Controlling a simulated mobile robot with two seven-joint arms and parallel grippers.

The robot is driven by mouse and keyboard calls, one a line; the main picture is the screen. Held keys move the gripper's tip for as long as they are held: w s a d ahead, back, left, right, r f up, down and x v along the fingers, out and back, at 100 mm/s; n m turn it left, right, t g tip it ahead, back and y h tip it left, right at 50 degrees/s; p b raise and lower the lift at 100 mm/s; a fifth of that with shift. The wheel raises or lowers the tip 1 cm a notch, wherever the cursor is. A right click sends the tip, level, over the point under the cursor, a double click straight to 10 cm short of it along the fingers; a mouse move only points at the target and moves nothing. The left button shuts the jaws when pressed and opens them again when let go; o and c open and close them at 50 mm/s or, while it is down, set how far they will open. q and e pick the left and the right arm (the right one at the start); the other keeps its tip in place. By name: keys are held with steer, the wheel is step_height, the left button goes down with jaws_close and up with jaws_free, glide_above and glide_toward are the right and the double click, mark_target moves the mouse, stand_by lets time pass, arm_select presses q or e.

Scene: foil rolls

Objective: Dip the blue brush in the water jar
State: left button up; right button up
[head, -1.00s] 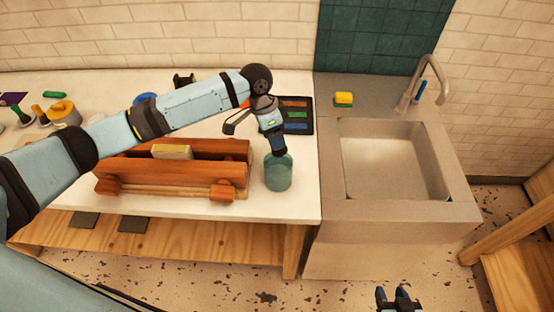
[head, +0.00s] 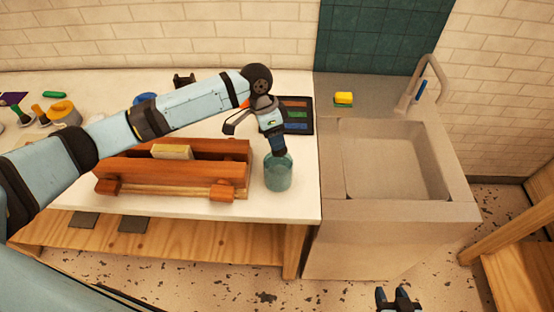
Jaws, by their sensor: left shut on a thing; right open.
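The water jar (head: 278,178) is a teal, see-through jar standing on the white counter near its right front edge. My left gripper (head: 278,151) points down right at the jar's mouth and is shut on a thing. The held thing is hidden by the gripper and the jar wall, so I cannot tell its colour or how deep it reaches. My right gripper (head: 398,300) is open and empty at the bottom edge of the view, in front of the sink and far from the jar.
A reddish wooden rack (head: 175,171) with a pale block stands left of the jar. A dark tray of colour strips (head: 297,115) lies behind it. The sink (head: 395,165) is to the right, with a yellow and green sponge (head: 343,99). Brushes and pots (head: 65,112) stand far left.

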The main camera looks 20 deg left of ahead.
stand_by(0.6)
arm_select(q)
steer(key=shift+r, duration=2.05)
